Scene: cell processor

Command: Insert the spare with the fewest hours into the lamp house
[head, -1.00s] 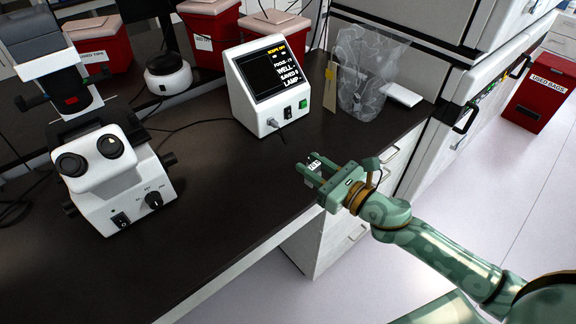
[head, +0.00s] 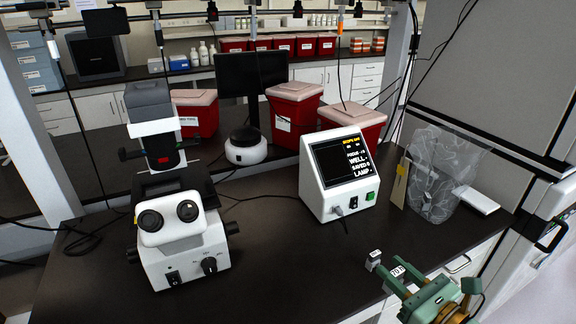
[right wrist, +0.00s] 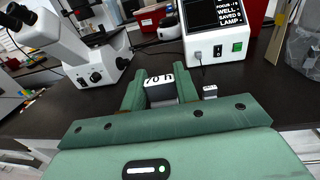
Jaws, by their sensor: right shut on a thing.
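My right gripper (head: 401,281) is at the lower right of the head view, over the front right of the dark bench. It is shut on a spare (head: 397,271), a small dark block with a white label on top. The spare also shows between the green fingers in the right wrist view (right wrist: 160,88); its label appears upside down and I cannot read it surely. A second small block with a pale top (head: 374,256) is just beyond the fingers, right of them in the right wrist view (right wrist: 210,91). The white microscope (head: 183,238) stands left; I cannot identify its lamp house surely. My left gripper is not in view.
A white control box (head: 335,205) with a lit screen stands at the middle back. A clear bag (head: 440,185) and an upright tan card (head: 400,184) are to its right. Red bins (head: 293,112) stand behind. The bench between microscope and gripper is clear.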

